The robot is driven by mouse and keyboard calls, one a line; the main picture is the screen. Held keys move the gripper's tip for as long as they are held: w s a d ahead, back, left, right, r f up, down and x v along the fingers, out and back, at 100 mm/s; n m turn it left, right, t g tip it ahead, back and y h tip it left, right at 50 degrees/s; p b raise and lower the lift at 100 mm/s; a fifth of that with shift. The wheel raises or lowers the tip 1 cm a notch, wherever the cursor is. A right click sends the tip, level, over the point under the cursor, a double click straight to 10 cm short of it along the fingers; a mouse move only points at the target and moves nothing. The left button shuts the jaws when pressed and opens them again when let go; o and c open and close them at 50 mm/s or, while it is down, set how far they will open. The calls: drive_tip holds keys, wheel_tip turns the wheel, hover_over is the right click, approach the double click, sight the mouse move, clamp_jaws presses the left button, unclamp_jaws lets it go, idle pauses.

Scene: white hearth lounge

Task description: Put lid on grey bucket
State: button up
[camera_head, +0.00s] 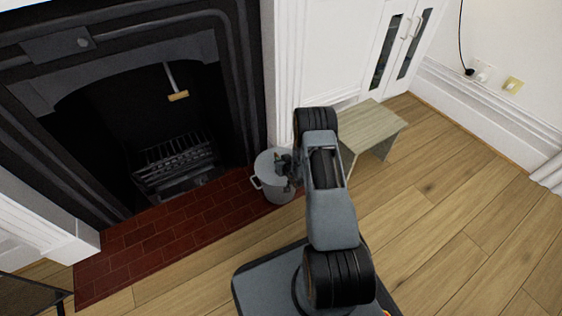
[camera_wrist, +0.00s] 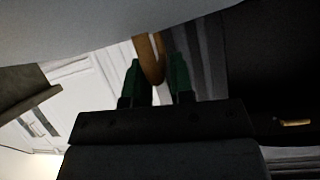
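The grey bucket (camera_head: 279,190) stands on the floor at the right end of the brick hearth, with a side handle showing on its left. A round pale grey lid (camera_head: 268,160) covers its top; I cannot tell whether it is seated or just above the rim. My gripper (camera_head: 288,168) is over the lid's right part, and my arm hides some of it. In the wrist view a broad grey surface (camera_wrist: 90,25), which looks like the lid, fills the top. A brown curved handle (camera_wrist: 153,62) comes down from it between the green fingertips of my gripper (camera_wrist: 160,75), which appear closed on it.
A black fireplace (camera_head: 235,90) with a grate (camera_head: 175,160) is left of the bucket, behind the red brick hearth (camera_head: 165,235). A small wooden stool (camera_head: 372,125) stands close on the right. Wooden floor (camera_head: 450,220) is clear to the right.

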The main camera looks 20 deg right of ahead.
drive_tip(key=o, duration=0.3)
drive_tip(key=a+p+v, duration=0.1)
drive_tip(key=p+v, duration=0.4)
drive_tip(key=v, duration=0.8)
drive_tip(key=r+p, duration=0.1)
drive_tip(key=r, duration=0.1)
drive_tip(key=r+p, duration=0.2)
drive_tip(key=r, duration=0.1)
drive_tip(key=d+r+p, duration=0.1)
drive_tip(key=r+p, duration=0.1)
drive_tip(key=shift+s+r, duration=0.2)
drive_tip(key=shift+s, duration=0.15)
